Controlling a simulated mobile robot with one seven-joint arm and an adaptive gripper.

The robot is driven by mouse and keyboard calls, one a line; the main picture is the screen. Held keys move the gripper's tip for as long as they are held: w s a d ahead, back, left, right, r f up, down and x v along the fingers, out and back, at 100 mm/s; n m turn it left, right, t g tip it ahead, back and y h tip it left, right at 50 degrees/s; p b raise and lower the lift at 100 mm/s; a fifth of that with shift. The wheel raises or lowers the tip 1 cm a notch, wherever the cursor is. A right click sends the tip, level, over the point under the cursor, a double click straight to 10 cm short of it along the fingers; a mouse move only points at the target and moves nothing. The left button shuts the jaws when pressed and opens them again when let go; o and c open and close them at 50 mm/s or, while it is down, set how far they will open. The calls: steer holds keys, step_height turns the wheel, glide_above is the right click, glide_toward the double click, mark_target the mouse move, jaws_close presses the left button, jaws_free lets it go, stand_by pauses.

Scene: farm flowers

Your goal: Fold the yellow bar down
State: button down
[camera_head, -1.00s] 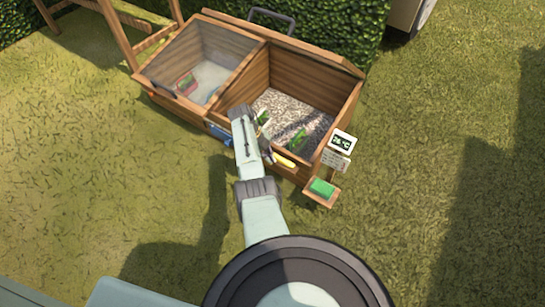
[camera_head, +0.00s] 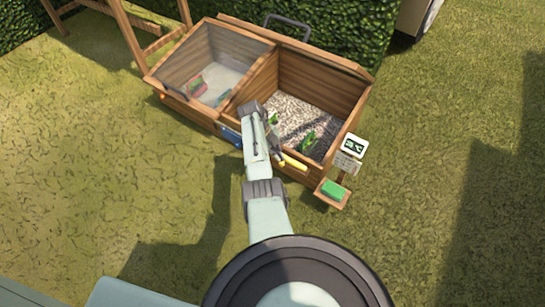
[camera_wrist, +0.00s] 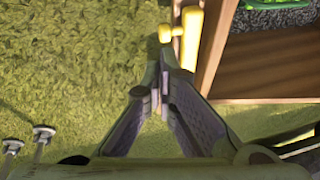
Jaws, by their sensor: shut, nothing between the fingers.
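The yellow bar (camera_head: 293,161) is on the front wall of the wooden planter box (camera_head: 318,181), just right of my gripper in the head view. In the wrist view the yellow bar (camera_wrist: 191,36) stands along the wooden edge, with a short yellow stub to its left. My gripper (camera_wrist: 163,70) has its fingertips together and empty, close below the bar's lower part; I cannot tell whether they touch. In the head view my arm hides most of the gripper (camera_head: 277,158).
The right compartment is open, with gravel and green plants (camera_head: 308,142). A glazed lid (camera_head: 222,55) covers the left one. A display sign (camera_head: 354,145) and a green block (camera_head: 334,189) stand at the right front corner. Grass in front is free.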

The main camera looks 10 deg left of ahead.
steer(key=a+r+b, duration=0.1)
steer(key=a+r, duration=0.5)
steer(key=r, duration=0.1)
steer(key=shift+w+a+r, duration=0.3)
steer(key=shift+w, duration=0.15)
